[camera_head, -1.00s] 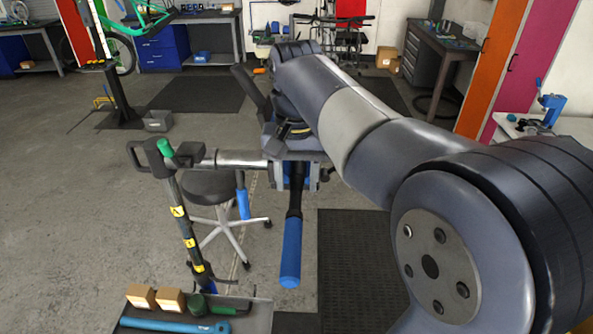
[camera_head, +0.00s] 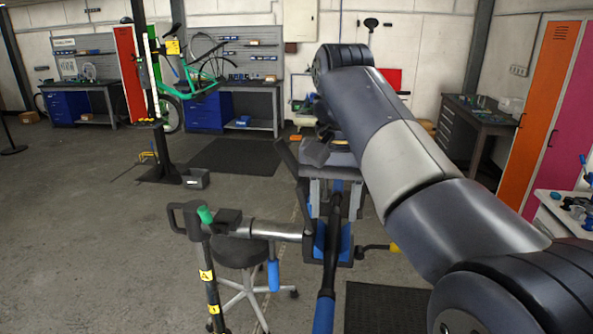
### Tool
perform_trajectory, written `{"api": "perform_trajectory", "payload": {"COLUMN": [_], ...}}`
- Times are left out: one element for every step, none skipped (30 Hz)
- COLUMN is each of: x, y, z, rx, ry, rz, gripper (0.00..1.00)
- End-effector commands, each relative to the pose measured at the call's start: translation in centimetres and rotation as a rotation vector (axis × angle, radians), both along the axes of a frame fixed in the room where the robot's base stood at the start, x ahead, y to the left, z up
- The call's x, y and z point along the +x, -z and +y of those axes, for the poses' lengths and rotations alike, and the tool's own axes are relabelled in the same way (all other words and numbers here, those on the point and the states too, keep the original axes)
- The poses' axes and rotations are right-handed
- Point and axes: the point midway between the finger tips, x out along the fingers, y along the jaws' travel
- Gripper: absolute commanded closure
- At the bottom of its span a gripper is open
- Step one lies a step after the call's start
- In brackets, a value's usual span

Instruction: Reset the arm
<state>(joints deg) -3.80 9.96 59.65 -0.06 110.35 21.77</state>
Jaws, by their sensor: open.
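My arm (camera_head: 405,160) reaches from the lower right up to its elbow at the top middle. My gripper (camera_head: 333,205) points down at the centre, with its two grey fingers apart. It is above and in front of the clamp head of a repair stand (camera_head: 275,231). A dark lever with a blue handle (camera_head: 324,314) shows below and between the fingers. I cannot tell whether the fingers touch it; part of the clamp head is hidden behind the gripper.
A stool (camera_head: 240,252) stands behind the stand's post (camera_head: 209,280). A small grey bin (camera_head: 196,179) lies on the floor at left. A workbench (camera_head: 470,125) and lockers (camera_head: 545,110) are at right. Open floor (camera_head: 90,240) lies at left.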

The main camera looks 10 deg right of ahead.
Motion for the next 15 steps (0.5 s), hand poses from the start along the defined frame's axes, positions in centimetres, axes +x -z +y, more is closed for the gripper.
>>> {"api": "perform_trajectory", "payload": {"x": [0.0,0.0,0.0,0.0,0.0,0.0,0.0,0.0,0.0,0.0,0.0,0.0,0.0,0.0,-0.1], "y": [0.0,0.0,0.0,0.0,0.0,0.1,0.1,0.2,0.4,0.6,0.8,1.2,1.6,2.0,2.5], "z": [0.0,0.0,0.0,0.0,0.0,0.0,0.0,0.0,0.0,0.0,0.0,0.0,0.0,0.0,0.0], "rx": [0.0,0.0,0.0,0.0,0.0,0.0,0.0,0.0,0.0,0.0,0.0,0.0,0.0,0.0,0.0], "ry": [0.0,0.0,0.0,0.0,0.0,0.0,0.0,0.0,0.0,0.0,0.0,0.0,0.0,0.0,0.0], "rz": [0.0,0.0,0.0,0.0,0.0,0.0,0.0,0.0,0.001,0.001,0.001,0.002,0.003,0.002,0.004], "gripper": [0.56,0.56,0.56,0.56,0.56,0.56,0.56,0.56,0.56,0.56,0.56,0.56,0.56,0.56,0.56]}}
